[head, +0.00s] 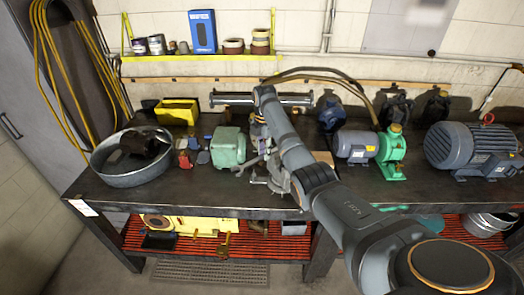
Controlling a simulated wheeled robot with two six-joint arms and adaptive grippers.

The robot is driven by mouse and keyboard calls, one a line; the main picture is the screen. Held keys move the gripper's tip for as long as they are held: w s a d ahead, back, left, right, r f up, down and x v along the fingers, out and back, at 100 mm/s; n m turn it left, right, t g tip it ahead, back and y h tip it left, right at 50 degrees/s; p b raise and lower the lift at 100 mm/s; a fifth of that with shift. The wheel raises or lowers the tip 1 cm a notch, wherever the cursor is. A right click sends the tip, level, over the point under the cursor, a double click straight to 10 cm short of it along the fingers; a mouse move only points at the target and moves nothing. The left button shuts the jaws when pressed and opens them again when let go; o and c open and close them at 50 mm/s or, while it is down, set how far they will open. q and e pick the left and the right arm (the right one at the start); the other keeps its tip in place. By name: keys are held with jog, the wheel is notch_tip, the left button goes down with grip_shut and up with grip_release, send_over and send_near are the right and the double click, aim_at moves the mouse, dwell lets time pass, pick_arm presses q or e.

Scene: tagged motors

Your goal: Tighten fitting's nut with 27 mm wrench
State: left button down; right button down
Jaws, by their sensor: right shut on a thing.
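My right arm reaches in from the lower right over the bench. My right gripper (270,180) is low over the bench's middle and is shut on a grey wrench (245,168). The wrench's open end points left, in front of a light green box-like unit (228,146). Its size marking is too small to read. The fitting and its nut cannot be made out; the arm covers part of this area. A small grey metal piece shows beside the gripper. My left gripper is not in view.
A round metal tub (130,178) and a yellow bin (177,112) are at left. A green pump with a grey motor (357,146) and a large grey motor (470,148) stand at right. The bench front (180,195) is mostly clear left of my gripper.

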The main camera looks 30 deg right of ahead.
jog(key=shift+s+r+n, duration=0.25)
jog(key=shift+r+n, duration=0.05)
jog(key=shift+r, duration=0.75)
jog(key=shift+s+f, duration=0.1)
jog(key=shift+f, duration=0.45)
notch_tip(320, 180, down, 2)
jog(key=shift+s+d, duration=0.1)
jog(key=s+d+n, duration=0.7)
jog(key=s+n, duration=0.2)
jog(key=n, duration=0.1)
jog(key=shift+s+n, duration=0.2)
jog(key=shift+n, duration=0.2)
jog(key=shift+f, duration=0.1)
jog(key=shift+f, duration=0.35)
